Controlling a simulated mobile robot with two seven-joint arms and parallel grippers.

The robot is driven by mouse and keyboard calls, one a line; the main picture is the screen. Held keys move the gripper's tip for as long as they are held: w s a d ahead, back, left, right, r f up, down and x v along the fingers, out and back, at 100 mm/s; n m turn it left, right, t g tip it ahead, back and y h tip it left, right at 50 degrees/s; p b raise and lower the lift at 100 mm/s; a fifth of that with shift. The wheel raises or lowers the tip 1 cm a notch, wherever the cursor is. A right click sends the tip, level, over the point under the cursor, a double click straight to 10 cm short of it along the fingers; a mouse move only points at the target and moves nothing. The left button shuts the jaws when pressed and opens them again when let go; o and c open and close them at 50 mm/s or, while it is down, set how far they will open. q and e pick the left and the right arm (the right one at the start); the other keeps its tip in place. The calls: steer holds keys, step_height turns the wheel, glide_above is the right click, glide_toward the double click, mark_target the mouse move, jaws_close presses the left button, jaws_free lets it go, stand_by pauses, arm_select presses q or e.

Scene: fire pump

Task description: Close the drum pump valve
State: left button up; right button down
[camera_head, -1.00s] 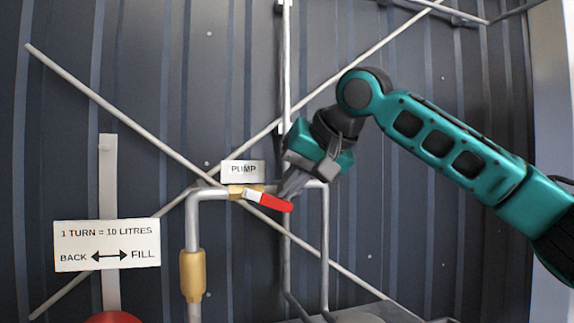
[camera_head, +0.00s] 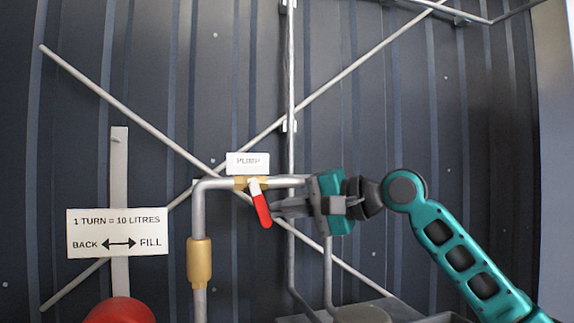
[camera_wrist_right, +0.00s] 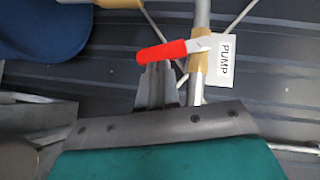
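The drum pump valve has a brass body (camera_head: 243,183) on a grey pipe, just below a white PUMP label (camera_head: 248,163). Its red lever (camera_head: 262,207) points steeply down and a little right in the head view. In the wrist view the red lever (camera_wrist_right: 162,51) lies across the fingertips. My right gripper (camera_head: 277,208) comes from the right, its fingers close together and their tips at the lever's right side, touching or nearly so. The fingers (camera_wrist_right: 157,70) look shut, not closed around the lever. My left gripper is in neither view.
Grey pipes run down beside the valve, the left one with a brass fitting (camera_head: 200,263). Diagonal rods cross the corrugated wall behind. A BACK/FILL sign (camera_head: 117,232) and a red round part (camera_head: 119,312) are at lower left.

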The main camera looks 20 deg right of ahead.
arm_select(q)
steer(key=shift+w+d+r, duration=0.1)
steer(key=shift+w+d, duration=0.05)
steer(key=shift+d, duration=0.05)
arm_select(e)
steer(key=shift+a+f+m+t+y, duration=0.6)
steer(key=shift+a+m+t+y, duration=0.25)
steer(key=shift+m, duration=0.25)
steer(key=shift+d, duration=0.1)
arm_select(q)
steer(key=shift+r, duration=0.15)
arm_select(e)
steer(key=shift+w, duration=0.1)
